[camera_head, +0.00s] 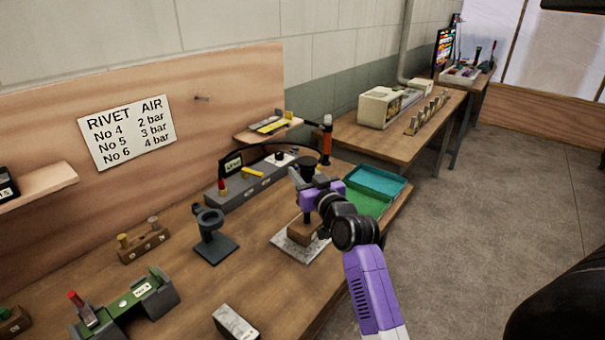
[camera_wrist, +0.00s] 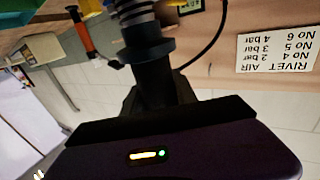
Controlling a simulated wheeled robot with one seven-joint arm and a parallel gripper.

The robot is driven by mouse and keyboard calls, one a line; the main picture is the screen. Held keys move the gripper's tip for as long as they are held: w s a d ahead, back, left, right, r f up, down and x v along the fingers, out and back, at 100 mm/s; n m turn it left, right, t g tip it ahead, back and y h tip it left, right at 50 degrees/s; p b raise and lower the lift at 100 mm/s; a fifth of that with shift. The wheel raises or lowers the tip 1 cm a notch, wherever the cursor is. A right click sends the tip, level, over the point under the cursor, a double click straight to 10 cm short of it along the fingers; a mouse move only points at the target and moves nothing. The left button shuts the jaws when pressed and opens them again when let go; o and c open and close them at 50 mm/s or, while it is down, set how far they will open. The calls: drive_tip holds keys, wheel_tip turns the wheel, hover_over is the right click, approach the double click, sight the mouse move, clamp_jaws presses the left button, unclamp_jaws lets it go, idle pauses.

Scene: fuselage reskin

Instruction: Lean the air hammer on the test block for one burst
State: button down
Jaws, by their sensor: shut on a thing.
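My gripper (camera_head: 308,192) is shut on the dark air hammer (camera_head: 304,164), which it holds roughly upright over the bench. The hammer's dark body with its collar also fills the middle of the wrist view (camera_wrist: 150,50). The test block (camera_head: 301,234) is a brown block on a pale grey plate (camera_head: 285,243). The hammer's lower end is right above or on the block; I cannot tell whether they touch, as my gripper and wrist partly hide the spot. A black hose (camera_wrist: 212,45) curves away from the hammer.
A grey unit with a display (camera_head: 232,164) stands behind the block. An orange-handled tool (camera_head: 327,138) stands behind my gripper. A teal tray (camera_head: 378,179) and a green tray (camera_head: 370,200) lie to the right.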

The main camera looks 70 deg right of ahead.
drive_tip(key=shift+f, duration=0.2)
idle(1.1)
wheel_tip(320, 180, up, 7)
drive_tip(key=p, duration=0.4)
drive_tip(key=shift+f+p, duration=0.15)
drive_tip(key=shift+p, duration=0.15)
